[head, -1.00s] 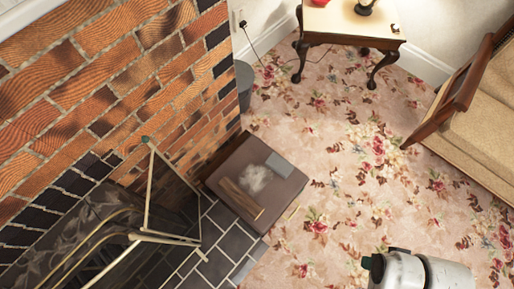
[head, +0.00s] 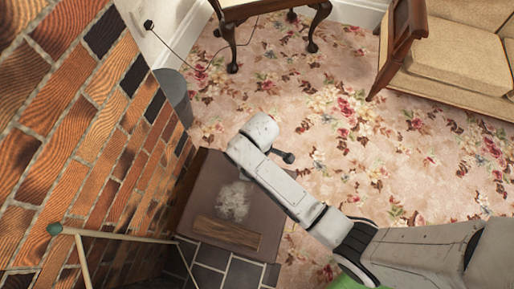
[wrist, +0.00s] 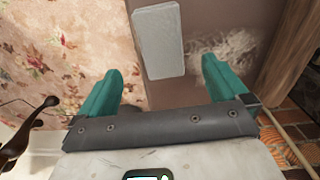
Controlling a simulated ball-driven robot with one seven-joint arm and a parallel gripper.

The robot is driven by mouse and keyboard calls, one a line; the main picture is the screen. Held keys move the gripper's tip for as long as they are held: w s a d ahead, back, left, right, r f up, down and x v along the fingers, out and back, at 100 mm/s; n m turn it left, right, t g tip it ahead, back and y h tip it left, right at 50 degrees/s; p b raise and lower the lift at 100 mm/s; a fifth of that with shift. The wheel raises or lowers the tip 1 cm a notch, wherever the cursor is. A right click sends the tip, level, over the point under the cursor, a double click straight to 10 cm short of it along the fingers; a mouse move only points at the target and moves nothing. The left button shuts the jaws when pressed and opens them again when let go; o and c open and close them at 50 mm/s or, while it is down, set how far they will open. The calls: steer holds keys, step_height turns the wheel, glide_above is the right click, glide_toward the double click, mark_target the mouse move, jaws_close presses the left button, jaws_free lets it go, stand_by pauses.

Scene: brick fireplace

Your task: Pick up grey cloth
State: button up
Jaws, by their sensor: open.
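The grey cloth (wrist: 158,42) is a flat, pale grey rectangle on the brown top of a low box (head: 207,172). In the wrist view it lies at upper middle, ahead of and between my fingertips. In the head view my arm hides it. My gripper (wrist: 158,68) is open, with its two teal fingers apart and nothing between them. It is above the box top; the exact height is hard to tell. In the head view my wrist covers the box's far right corner and the fingers are hidden.
A fuzzy whitish patch (head: 234,200) and a wooden strip (head: 226,233) are on the same box top. A brick wall (head: 80,130) stands close on the left. A grey bin (head: 174,95), a table (head: 240,10) and a sofa (head: 460,70) stand beyond. Flowered carpet lies open to the right.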

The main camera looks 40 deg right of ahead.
step_height(320, 180, down, 5)
steer(key=shift+r+b, duration=0.1)
steer(key=shift+b, duration=0.7)
steer(key=f+b, duration=0.2)
steer(key=f, duration=0.1)
steer(key=f+b, duration=0.1)
steer(key=f, duration=0.1)
steer(key=shift+w+a+f, duration=0.1)
steer(key=shift+a, duration=0.15)
steer(key=c, duration=1)
